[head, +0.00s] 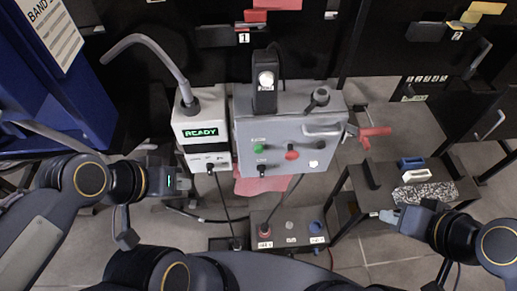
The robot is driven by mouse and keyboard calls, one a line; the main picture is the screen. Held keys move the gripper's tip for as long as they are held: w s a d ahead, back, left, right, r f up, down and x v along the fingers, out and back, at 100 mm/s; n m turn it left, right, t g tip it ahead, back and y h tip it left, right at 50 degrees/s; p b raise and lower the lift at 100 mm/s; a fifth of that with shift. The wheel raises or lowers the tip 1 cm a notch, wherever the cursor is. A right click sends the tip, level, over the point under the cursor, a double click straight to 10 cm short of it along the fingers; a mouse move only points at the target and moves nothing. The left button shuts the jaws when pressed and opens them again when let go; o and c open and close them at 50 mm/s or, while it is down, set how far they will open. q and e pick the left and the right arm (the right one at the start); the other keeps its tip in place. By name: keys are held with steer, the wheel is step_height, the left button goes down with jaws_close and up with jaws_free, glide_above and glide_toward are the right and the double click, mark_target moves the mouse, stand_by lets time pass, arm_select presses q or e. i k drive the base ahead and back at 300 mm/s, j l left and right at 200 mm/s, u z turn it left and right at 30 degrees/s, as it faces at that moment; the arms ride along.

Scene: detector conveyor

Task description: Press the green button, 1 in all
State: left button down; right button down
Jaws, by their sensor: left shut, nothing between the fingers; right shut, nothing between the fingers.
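The green button (258,149) is a small round knob on the front of the grey control box (270,125), in the middle of the head view. A red button (291,153) sits to its right on the same panel. My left gripper (186,184) is shut and empty, to the left of and below the box, apart from the green button. My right gripper (386,215) is shut and empty at the lower right, well away from the green button.
A white unit (201,132) reading READY, with a curved grey tube, stands left of the box. A red-handled lever (375,132) sticks out to its right. A grey block (289,229) with knobs sits below. A small dark table (447,178) holding items is at the right.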

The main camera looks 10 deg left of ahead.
mark_target(258, 149)
steer(key=k+j+z, duration=0.25)
steer(key=j, duration=0.15)
steer(key=k+j+z, duration=0.2)
steer(key=j, duration=0.25)
steer(key=k+j+z, duration=0.1)
steer(key=j+z, duration=0.15)
steer(key=j, duration=0.1)
